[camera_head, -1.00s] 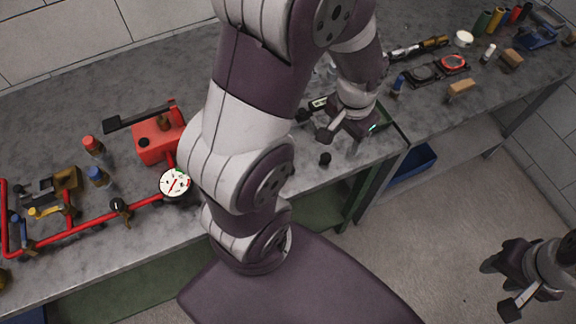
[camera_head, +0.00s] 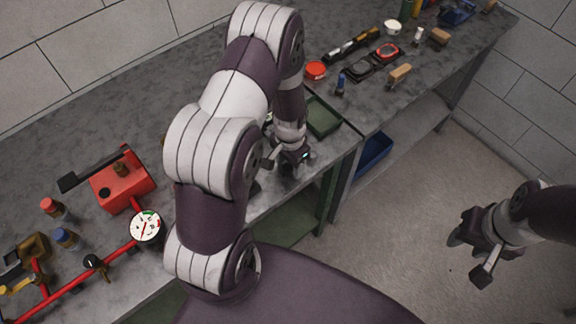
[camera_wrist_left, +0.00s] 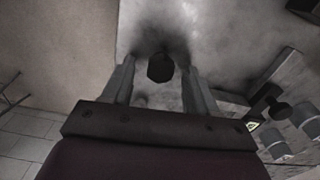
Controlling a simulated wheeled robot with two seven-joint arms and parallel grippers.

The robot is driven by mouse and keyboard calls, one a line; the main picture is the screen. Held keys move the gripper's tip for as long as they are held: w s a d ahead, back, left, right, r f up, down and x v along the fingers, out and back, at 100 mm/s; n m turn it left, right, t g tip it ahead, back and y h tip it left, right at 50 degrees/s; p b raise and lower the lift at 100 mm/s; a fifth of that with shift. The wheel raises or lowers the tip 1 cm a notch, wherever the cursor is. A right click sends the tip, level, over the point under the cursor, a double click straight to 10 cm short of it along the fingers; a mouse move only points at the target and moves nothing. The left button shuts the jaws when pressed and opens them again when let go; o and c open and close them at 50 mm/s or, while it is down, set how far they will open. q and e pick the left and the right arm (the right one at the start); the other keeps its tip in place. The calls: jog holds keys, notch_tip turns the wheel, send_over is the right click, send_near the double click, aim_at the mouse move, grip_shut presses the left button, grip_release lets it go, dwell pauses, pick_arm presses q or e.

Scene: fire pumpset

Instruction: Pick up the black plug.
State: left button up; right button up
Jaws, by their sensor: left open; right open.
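The black plug (camera_wrist_left: 160,67) shows in the left wrist view as a small dark knob on the grey worktop (camera_wrist_left: 215,25). It lies between the tips of my left gripper (camera_wrist_left: 158,75), whose two fingers are spread with a gap on either side of it. In the head view my left gripper (camera_head: 288,170) is low over the front edge of the bench, and I cannot make out the plug there for certain. My right gripper (camera_head: 462,240) is open and empty over the floor at the right.
A red box (camera_head: 122,188), a pressure gauge (camera_head: 146,226) and red piping stand on the bench to the left. A green tray (camera_head: 322,117) lies just behind my left gripper. Tools and a red round container (camera_head: 315,71) stand farther back. A blue bin (camera_head: 373,150) is below.

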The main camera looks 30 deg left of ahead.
pick_arm(q)
jog(key=shift+s, duration=0.1)
jog(key=shift+c, duration=0.6)
jog(key=shift+r, duration=0.1)
grip_shut()
jog(key=shift+r, duration=0.1)
